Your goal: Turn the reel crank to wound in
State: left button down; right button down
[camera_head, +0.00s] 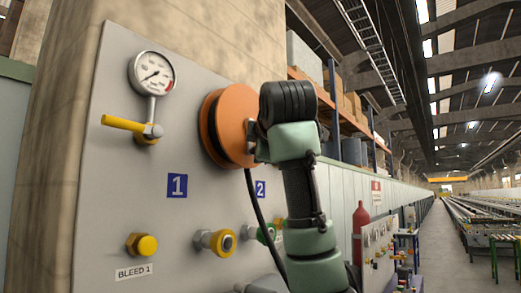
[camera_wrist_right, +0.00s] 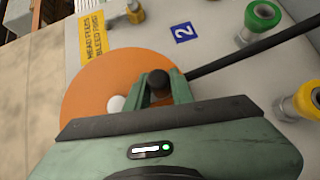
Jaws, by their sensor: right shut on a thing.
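The orange reel (camera_head: 232,112) is mounted on the grey wall panel, with a dark gap between its discs. In the right wrist view the reel's orange face (camera_wrist_right: 85,98) has a white hub (camera_wrist_right: 117,103). A black crank knob (camera_wrist_right: 157,79) stands out from the face, to the right of the hub. My right gripper (camera_wrist_right: 160,92) is shut on the crank knob, a green finger on each side of it. In the head view my right gripper (camera_head: 254,140) is at the reel's right side, and my arm hides the knob. My left gripper is not in view.
A black hose (camera_head: 261,218) runs down from the reel. The panel carries a gauge (camera_head: 152,74), a yellow lever (camera_head: 124,124), a yellow bleed knob (camera_head: 142,245) and a yellow-ringed coupling (camera_head: 217,242). A green-ringed coupling (camera_wrist_right: 263,15) is near the reel. A red cylinder (camera_head: 360,222) stands beyond.

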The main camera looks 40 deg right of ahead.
jog(key=c, duration=1.3)
grip_release()
jog(key=shift+o, duration=0.3)
jog(key=shift+s+a, duration=0.15)
jog(key=shift+s, duration=0.1)
jog(key=b+v, duration=0.3)
jog(key=v, duration=0.4)
